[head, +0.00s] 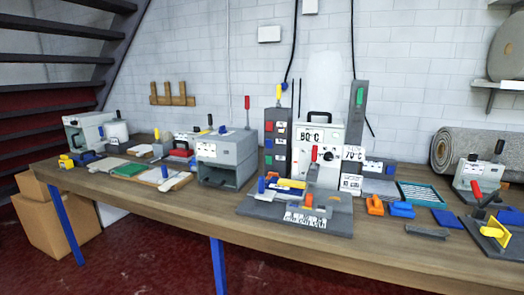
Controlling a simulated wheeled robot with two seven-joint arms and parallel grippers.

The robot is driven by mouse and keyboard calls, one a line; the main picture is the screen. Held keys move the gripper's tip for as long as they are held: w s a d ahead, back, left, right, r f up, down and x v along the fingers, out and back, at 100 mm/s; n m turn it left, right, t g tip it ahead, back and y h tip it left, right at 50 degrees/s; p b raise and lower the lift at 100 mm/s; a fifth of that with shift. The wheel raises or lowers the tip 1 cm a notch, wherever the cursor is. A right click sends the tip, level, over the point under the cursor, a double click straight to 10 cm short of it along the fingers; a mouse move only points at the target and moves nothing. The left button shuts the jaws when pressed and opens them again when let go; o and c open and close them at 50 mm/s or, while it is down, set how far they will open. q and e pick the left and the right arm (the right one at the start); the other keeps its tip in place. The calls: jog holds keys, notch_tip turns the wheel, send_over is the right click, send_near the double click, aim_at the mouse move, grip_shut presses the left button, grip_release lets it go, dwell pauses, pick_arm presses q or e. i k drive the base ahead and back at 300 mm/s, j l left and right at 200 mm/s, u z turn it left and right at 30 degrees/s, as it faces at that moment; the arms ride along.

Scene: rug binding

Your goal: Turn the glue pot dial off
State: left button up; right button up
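A white box-shaped unit (302,150) with a black handle on top and a sign reading 80°C stands at the back of the long bench, right of centre. It looks like the glue pot. A dark round knob (328,156) on its front may be the dial; its setting is too small to read. A red-tipped lever (314,154) stands beside the knob and partly covers the front. A second sign (353,153) reading 70°C is at its right. Neither of my grippers is in view.
The wooden bench (330,246) has a bare front strip. A grey boxy machine (227,158) stands left of the unit. A dark grey plate (335,222) with small tools lies before it. A yellow-handled tool (494,233) is at the right front. Cardboard boxes (57,225) are on the floor at left.

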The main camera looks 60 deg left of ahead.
aim_at(329, 156)
jog(key=u, duration=1.4)
jog(key=i+l, duration=0.15)
jog(key=l, duration=0.2)
jog(key=i+l+u, duration=0.15)
jog(key=l, duration=0.25)
jog(key=i+l, duration=0.1)
jog(key=l, duration=0.25)
jog(key=i+l+u, duration=0.1)
jog(key=l, duration=0.3)
jog(key=i+l+u, duration=0.1)
jog(key=l, duration=0.3)
jog(key=i, duration=0.05)
